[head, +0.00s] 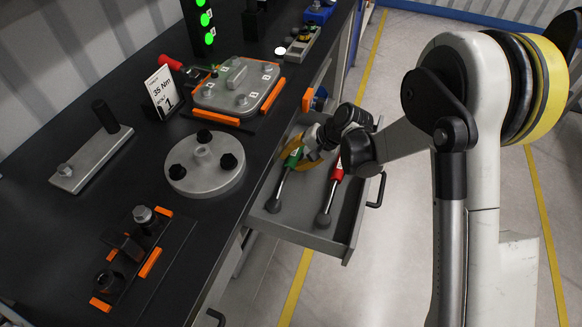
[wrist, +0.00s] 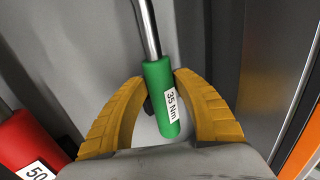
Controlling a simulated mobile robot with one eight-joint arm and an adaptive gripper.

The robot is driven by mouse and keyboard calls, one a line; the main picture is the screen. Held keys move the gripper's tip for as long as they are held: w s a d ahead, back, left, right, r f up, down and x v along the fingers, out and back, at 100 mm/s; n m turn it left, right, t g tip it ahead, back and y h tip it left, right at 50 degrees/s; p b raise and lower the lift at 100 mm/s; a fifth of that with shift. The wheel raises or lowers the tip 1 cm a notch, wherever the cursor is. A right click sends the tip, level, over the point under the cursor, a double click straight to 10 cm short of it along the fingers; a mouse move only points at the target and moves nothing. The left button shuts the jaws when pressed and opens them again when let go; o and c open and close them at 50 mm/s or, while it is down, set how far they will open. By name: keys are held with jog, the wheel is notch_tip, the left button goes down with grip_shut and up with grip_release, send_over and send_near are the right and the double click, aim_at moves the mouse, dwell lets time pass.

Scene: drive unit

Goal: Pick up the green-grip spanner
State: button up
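The green-grip spanner (head: 283,178) lies in the open drawer (head: 300,222), with its round dark head toward the near end. In the wrist view its green grip (wrist: 161,98), labelled 35 Nm, is between the two yellow fingers of my gripper (wrist: 160,77). The fingertips meet both sides of the grip near its shaft end, so my gripper looks shut on it. My gripper also shows in the head view (head: 303,157), over the far part of the drawer. I cannot tell whether the spanner is clear of the drawer floor.
A red-grip spanner (head: 331,190) lies beside it on the right; its red grip (wrist: 32,145) shows in the wrist view. The drawer walls are close around. The bench (head: 95,215) on the left holds a round flange (head: 205,165), a cover plate (head: 238,85) and a 35 Nm sign (head: 161,92).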

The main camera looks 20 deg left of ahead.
grip_shut()
jog(key=shift+r, duration=0.15)
